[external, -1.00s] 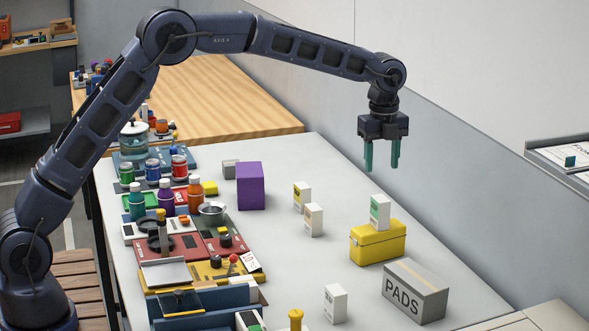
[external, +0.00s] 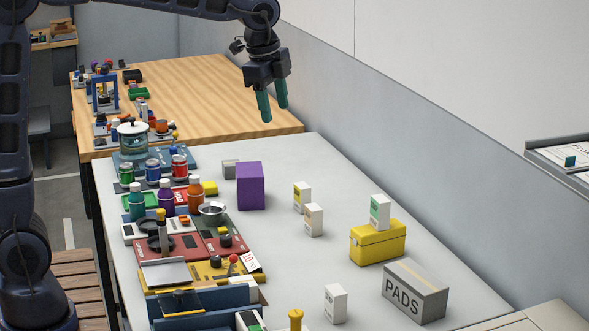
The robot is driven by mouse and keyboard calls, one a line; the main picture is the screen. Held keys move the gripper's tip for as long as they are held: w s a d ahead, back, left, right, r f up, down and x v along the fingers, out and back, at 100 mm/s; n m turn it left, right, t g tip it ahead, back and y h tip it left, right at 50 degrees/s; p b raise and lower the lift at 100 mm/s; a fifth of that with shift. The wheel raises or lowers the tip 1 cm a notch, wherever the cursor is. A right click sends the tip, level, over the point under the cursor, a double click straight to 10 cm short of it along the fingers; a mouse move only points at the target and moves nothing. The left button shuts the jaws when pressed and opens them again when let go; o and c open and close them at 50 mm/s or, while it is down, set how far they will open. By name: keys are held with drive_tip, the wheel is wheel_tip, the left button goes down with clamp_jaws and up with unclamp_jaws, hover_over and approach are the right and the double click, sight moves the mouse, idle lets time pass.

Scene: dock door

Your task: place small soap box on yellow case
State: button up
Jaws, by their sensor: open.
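A small white box with a green panel (external: 380,212) stands upright on the lid of the yellow case (external: 378,244), at the right of the white table. Other small white boxes stand on the table: one with a yellow panel (external: 302,197), a plain one (external: 314,220) just in front of it, and one near the front edge (external: 335,304). I cannot read their labels, so I cannot tell which is the soap box. My gripper (external: 273,110) is open and empty, high above the back of the table, apart from all boxes.
A grey PADS box (external: 415,291) stands in front of the yellow case. A purple block (external: 250,186) and a small grey box (external: 229,169) stand at the back. Bottles, cans and trays crowd the left side. A wall runs along the right.

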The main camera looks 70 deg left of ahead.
drive_tip(key=s+f+n, duration=0.2)
drive_tip(key=s+n, duration=0.1)
drive_tip(key=s, duration=0.8)
drive_tip(key=s+f+n+t, duration=0.1)
drive_tip(key=s+f+n, duration=0.1)
drive_tip(key=s, duration=0.9)
drive_tip(key=s+d+f+n+t, duration=0.1)
drive_tip(key=s+f+n, duration=0.2)
drive_tip(key=s, duration=0.9)
drive_tip(key=shift+n, duration=0.9)
